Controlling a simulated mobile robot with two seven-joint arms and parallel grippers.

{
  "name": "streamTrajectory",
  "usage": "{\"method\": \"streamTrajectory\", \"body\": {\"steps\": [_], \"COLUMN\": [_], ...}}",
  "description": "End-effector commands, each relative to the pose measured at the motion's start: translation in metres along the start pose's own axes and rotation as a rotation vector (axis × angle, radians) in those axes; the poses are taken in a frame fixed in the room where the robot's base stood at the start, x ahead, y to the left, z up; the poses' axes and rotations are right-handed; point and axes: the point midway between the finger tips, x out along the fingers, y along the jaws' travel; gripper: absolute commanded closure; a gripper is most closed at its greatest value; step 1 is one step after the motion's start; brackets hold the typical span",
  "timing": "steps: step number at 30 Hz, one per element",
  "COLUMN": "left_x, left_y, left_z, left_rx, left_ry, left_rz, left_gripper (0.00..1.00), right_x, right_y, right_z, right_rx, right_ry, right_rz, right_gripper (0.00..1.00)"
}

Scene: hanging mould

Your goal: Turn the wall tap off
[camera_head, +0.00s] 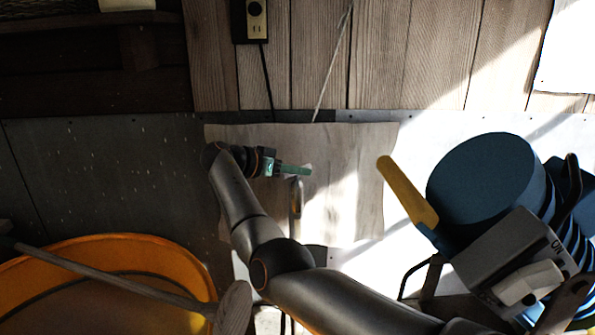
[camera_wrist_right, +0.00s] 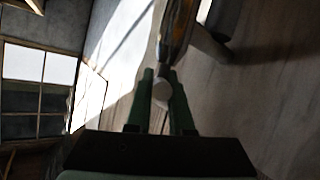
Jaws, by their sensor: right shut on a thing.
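The wall tap (camera_head: 296,197) shows in the head view as a small metal piece in front of a pale wooden board on the back wall. My right gripper (camera_head: 305,170) has green fingers and is just above the tap body, pointing right. In the right wrist view, the fingers of my right gripper (camera_wrist_right: 162,88) close on the tap's pale, round-ended handle (camera_wrist_right: 162,94). The brassy tap body (camera_wrist_right: 178,32) runs up from there. The fingers hide part of the handle. How far the handle is turned cannot be told. My left gripper is not in view.
The pale board (camera_head: 365,180) hangs behind the tap. An orange tub (camera_head: 140,248) is at lower left, with a wooden paddle (camera_head: 235,305) across it. A socket (camera_head: 254,20) is above.

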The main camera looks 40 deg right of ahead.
Motion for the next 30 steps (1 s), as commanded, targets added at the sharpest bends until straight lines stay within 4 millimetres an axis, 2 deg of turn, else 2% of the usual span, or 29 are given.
{"method": "streamTrajectory", "body": {"steps": [6, 7, 14, 23, 26, 30], "left_x": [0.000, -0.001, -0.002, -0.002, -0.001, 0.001], "left_y": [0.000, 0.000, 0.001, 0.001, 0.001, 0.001], "left_z": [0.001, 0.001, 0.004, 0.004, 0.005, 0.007], "left_rx": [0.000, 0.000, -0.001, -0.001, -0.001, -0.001], "left_ry": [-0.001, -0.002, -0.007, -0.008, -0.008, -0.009], "left_rz": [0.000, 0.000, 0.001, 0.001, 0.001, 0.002], "left_gripper": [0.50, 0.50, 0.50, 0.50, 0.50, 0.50], "right_x": [0.001, 0.001, 0.001, -0.002, -0.009, -0.035], "right_y": [0.000, 0.000, 0.000, 0.000, -0.001, -0.001], "right_z": [0.000, 0.000, 0.000, 0.000, 0.001, 0.000], "right_rx": [0.000, 0.000, -0.001, -0.001, -0.001, -0.001], "right_ry": [-0.003, -0.003, -0.002, -0.001, 0.000, 0.000], "right_rz": [0.001, 0.001, 0.000, -0.001, -0.003, -0.004], "right_gripper": [1.00, 0.78, 0.52, 0.50, 0.50, 0.50]}}
